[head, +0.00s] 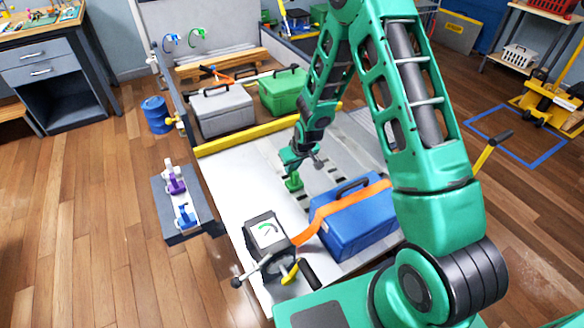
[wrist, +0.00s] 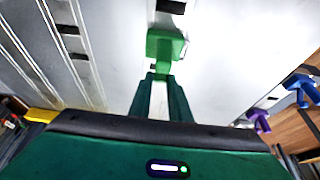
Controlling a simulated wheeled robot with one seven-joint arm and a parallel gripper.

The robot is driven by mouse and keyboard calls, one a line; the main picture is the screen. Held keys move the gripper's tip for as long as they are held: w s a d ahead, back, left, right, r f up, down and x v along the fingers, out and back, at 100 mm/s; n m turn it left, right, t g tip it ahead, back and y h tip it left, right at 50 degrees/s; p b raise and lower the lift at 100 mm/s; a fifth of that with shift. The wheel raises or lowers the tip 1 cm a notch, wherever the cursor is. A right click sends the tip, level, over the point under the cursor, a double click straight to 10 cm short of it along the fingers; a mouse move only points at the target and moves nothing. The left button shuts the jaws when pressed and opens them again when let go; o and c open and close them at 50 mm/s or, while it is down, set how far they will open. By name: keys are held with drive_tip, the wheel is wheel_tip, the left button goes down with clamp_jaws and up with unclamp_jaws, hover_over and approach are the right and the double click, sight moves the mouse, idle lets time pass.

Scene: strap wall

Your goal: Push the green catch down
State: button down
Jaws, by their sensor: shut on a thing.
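The green catch (head: 293,183) stands on the pale metal bed beside the dark slots, left of the blue case. In the wrist view the green catch (wrist: 166,46) has a wide head and a narrower part towards my fingers. My gripper (head: 291,167) is right at the catch. In the wrist view the fingertips of my gripper (wrist: 160,78) meet at the near end of the catch and are shut on it. My fingers hide part of the catch, and its lower end is hard to make out.
A blue case (head: 350,220) under an orange strap (head: 325,207) lies close on the right. A dark ratchet box (head: 266,235) stands in front. A yellow bar (head: 262,131) crosses behind. Purple (head: 175,183) and blue (head: 185,215) catches sit on a side ledge at left.

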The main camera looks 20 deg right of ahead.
drive_tip(key=shift+w, duration=0.15)
drive_tip(key=shift+w+a+f+g, duration=0.1)
drive_tip(key=shift+w+a+g, duration=0.1)
drive_tip(key=shift+w+g, duration=0.7)
drive_tip(key=g, duration=0.1)
drive_tip(key=w+f+g+h, duration=0.1)
drive_tip(key=g, duration=0.1)
drive_tip(key=shift+a+g, duration=0.1)
drive_tip(key=shift+g, duration=0.2)
drive_tip(key=shift+w+a+f+g+h, duration=0.1)
drive_tip(key=shift+w+f+g+h, duration=0.3)
drive_tip(key=shift+g, duration=0.9)
drive_tip(key=shift+w+a+f+g+h, duration=0.1)
drive_tip(key=shift+w+f+g, duration=0.5)
drive_tip(key=shift+g, duration=0.7)
drive_tip(key=shift+f, duration=0.1)
drive_tip(key=c, duration=1.6)
unclamp_jaws()
drive_tip(key=shift+c, duration=0.2)
